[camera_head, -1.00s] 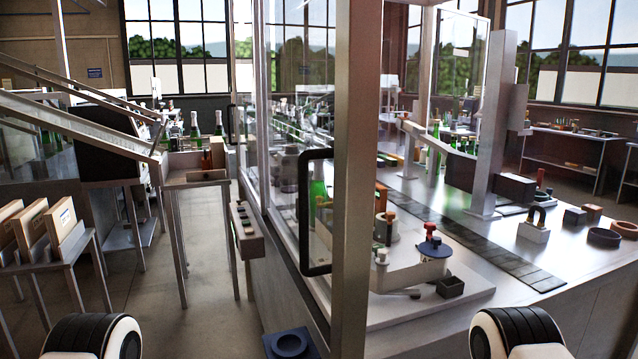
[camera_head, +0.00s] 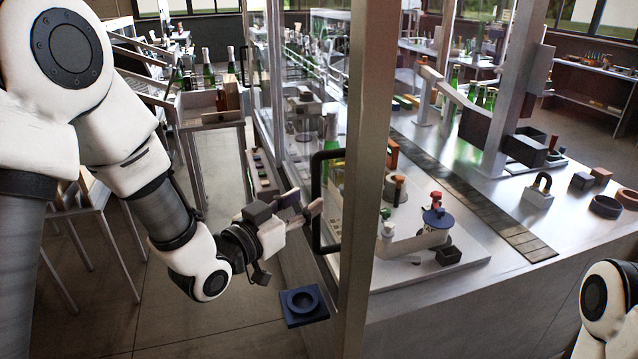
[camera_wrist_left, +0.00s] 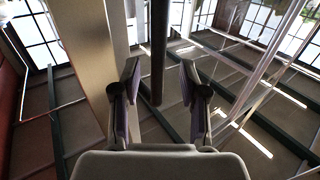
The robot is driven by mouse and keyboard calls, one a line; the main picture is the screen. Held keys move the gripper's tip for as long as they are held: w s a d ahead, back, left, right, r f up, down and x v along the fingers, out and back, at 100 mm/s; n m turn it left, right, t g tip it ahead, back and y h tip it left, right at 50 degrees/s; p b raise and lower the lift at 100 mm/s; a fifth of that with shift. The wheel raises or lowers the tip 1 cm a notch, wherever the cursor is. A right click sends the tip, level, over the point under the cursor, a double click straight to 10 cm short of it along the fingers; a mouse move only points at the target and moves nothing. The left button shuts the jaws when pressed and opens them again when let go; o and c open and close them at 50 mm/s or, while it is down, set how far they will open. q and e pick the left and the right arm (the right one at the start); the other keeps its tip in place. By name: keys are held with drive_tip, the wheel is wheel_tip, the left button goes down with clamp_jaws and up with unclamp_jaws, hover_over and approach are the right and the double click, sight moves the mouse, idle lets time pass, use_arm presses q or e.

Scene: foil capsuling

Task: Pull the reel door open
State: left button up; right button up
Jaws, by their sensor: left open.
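The reel door is a clear glass panel with a thick metal edge post (camera_head: 364,160) in the head view. Its black bar handle (camera_head: 318,190) stands upright on the left side of the post. My left gripper (camera_head: 303,203) is open and empty, with its fingertips right at the handle. In the left wrist view the dark handle bar (camera_wrist_left: 158,50) runs upright in the gap between the two open fingers (camera_wrist_left: 158,80), and the metal post (camera_wrist_left: 93,45) is to their left. I cannot tell whether a finger touches the bar. My right gripper is out of view.
A dark blue ring-shaped fixture (camera_head: 303,302) sits low below the handle. A narrow control strip (camera_head: 262,172) runs along the machine's side, close behind my left forearm. A bench with bottles (camera_head: 215,95) stands further back. The floor (camera_head: 225,325) at lower left is clear.

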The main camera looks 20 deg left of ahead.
sight(313, 196)
use_arm(q)
drive_tip(key=x, duration=0.2)
drive_tip(key=p+x, duration=0.1)
drive_tip(key=x, duration=0.1)
drive_tip(key=shift+d+r, duration=0.1)
drive_tip(key=shift+d, duration=0.2)
drive_tip(key=shift+a, duration=0.2)
drive_tip(key=shift+c, duration=0.3)
clamp_jaws()
